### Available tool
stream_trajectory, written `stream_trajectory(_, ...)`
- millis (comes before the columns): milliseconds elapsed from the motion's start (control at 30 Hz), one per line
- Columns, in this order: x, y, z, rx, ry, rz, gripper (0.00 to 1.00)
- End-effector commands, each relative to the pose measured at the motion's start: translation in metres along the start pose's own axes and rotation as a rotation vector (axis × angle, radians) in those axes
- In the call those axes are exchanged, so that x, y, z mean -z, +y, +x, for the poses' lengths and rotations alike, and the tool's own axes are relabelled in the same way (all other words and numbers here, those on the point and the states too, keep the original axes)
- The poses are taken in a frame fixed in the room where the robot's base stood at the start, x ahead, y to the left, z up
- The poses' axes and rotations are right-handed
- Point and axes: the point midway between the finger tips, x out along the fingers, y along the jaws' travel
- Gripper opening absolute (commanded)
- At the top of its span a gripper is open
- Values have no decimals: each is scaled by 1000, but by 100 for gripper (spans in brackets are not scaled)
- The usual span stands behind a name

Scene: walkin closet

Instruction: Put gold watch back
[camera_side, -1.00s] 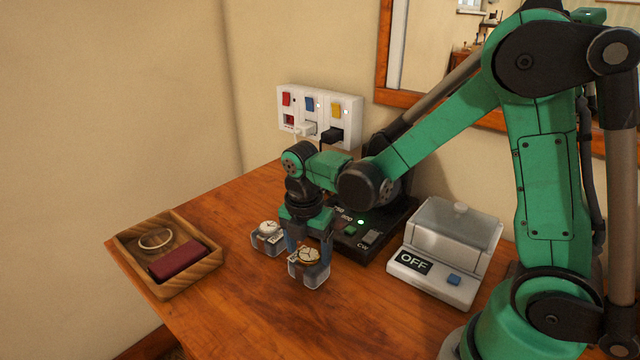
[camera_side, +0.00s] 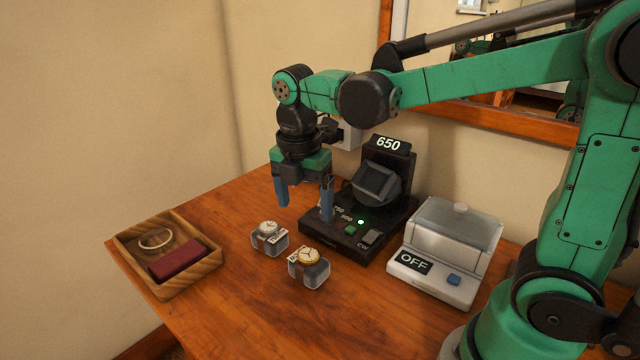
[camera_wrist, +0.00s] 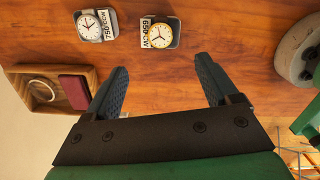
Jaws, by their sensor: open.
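The gold watch (camera_side: 309,257) rests on a clear holder on the table, with a tag beside it. In the wrist view the gold watch (camera_wrist: 160,36) has a tag reading "650 CW". My gripper (camera_side: 304,212) is open and empty, raised above the table behind the watches; its spread fingers also show in the wrist view (camera_wrist: 160,84). A silver watch (camera_side: 268,228) sits on a similar holder to the left, and its tag reads "750 CCW" in the wrist view (camera_wrist: 91,27). The black watch winder (camera_side: 375,220) shows "650", a green light and an empty-looking tilted cradle.
A wooden tray (camera_side: 205,268) at the left holds a ring-shaped item (camera_side: 155,239) and a dark red block (camera_side: 177,259). A white device (camera_side: 440,270) with a clear lid reads "OFF" at the right. The table front is clear.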

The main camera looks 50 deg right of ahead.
Motion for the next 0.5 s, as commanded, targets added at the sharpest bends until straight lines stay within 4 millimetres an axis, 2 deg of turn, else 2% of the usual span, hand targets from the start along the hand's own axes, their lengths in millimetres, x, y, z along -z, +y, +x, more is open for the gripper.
stream_trajectory(100,0,0,-14,0,0,0,81)
stream_trajectory(267,0,-2,-22,-11,0,31,81)
stream_trajectory(367,2,-8,-23,-64,4,186,81)
stream_trajectory(500,5,-23,-19,-210,56,625,81)
